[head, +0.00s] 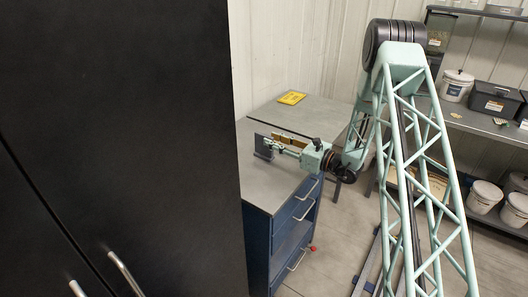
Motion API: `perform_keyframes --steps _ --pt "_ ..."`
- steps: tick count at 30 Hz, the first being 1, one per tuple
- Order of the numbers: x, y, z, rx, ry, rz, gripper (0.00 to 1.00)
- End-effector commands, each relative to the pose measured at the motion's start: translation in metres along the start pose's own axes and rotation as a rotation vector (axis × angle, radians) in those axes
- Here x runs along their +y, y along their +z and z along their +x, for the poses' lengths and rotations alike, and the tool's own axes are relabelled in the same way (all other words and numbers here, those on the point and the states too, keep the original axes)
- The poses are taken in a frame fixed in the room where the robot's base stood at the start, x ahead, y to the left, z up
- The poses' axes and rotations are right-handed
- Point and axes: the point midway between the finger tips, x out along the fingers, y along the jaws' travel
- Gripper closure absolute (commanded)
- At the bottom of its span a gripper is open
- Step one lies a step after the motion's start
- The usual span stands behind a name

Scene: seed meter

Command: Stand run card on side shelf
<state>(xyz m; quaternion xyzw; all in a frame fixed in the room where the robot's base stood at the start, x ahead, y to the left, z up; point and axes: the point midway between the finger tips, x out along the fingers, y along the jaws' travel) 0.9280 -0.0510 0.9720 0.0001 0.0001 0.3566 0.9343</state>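My gripper (277,145) is low over the grey top (262,190) of a blue drawer cabinet, its fingers pointing left. A small dark upright piece (263,148) stands at the fingertips, with a brownish strip by the fingers. At this size I cannot tell what these are or whether the gripper holds them. A yellow card-like item (291,98) lies flat on the grey surface further back, apart from the gripper. I cannot tell whether it is the run card. Grey shelving (470,122) stands at the right; I cannot tell whether it is the side shelf.
A tall black cabinet (120,120) fills the left and hides part of the worktop. On the shelving stand a white bucket (456,86) and a dark crate (494,98). White buckets (484,196) stand lower right. The worktop's front part is clear.

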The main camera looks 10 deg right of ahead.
Motion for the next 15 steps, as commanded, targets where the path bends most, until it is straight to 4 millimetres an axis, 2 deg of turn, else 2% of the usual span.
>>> perform_keyframes --steps 7,15 --pt "-0.001 0.000 0.010 -0.001 0.000 -0.001 0.74" --pt "-0.002 0.000 0.038 0.000 0.001 -0.001 0.74"
